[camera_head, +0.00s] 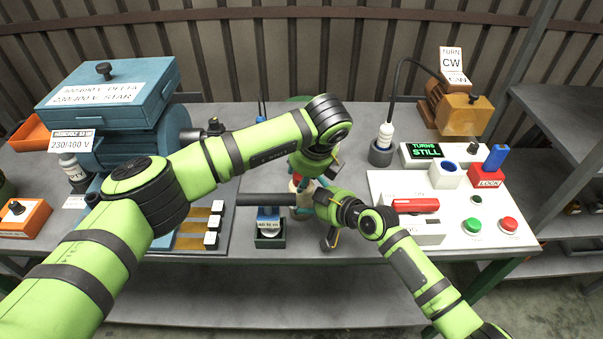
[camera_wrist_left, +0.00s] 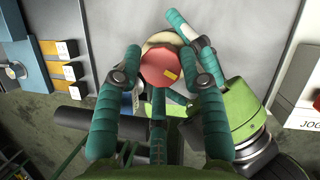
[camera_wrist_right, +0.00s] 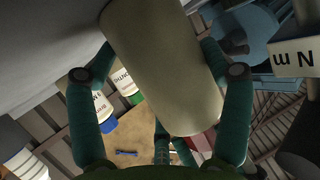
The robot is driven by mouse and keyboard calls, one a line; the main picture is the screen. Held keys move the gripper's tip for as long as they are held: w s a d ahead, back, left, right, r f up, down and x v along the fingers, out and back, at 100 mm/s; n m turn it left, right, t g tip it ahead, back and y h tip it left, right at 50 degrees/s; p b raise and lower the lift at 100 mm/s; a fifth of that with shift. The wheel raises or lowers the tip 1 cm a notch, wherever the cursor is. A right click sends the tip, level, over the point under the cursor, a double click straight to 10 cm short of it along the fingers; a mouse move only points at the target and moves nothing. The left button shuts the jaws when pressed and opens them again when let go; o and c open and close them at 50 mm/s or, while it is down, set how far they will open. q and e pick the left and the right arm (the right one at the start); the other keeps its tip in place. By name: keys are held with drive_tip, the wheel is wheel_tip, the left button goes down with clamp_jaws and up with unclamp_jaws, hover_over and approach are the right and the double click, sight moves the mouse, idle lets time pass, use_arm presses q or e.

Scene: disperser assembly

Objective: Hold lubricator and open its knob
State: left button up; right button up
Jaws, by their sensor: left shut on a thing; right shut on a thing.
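The lubricator has a cream cylindrical body (camera_wrist_right: 160,70) and a red knob (camera_wrist_left: 161,68) on top. It is mostly hidden between my arms at mid-table in the head view. My left gripper (camera_wrist_left: 160,56) points down from above, its fingers on either side of the red knob and shut on it. My right gripper (camera_wrist_right: 158,52) comes from the side and is shut around the cream body. A finger of the right gripper also shows beside the knob in the left wrist view (camera_wrist_left: 190,32).
A white control panel (camera_head: 450,205) with buttons lies at right.

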use_arm(q)
drive_tip(key=n, duration=0.2)
drive_tip(key=shift+w+r+n+y, duration=0.2)
drive_tip(key=shift+w+n+y, duration=0.1)
drive_tip(key=shift+w+y, duration=0.1)
use_arm(e)
drive_tip(key=shift+s+a, duration=0.25)
drive_tip(key=shift+a, duration=0.15)
use_arm(q)
drive_tip(key=shift+a+n, duration=0.15)
drive_tip(key=shift+n, duration=0.15)
drive_tip(key=shift+a+f+g, duration=0.1)
drive_tip(key=shift+g, duration=0.2)
use_arm(e)
drive_tip(key=shift+f, duration=0.1)
use_arm(q)
drive_tip(key=o, duration=1.1)
drive_tip(key=shift+s, duration=0.1)
use_arm(e)
drive_tip(key=shift+d, duration=0.1)
use_arm(q)
drive_tip(key=shift+s, duration=0.1)
use_arm(e)
drive_tip(key=shift+w+d, duration=0.1)
drive_tip(key=shift+d, duration=0.05)
use_arm(q)
drive_tip(key=shift+d, duration=0.2)
drive_tip(key=v, duration=1.2)
use_arm(e)
drive_tip(key=shift+d, duration=0.1)
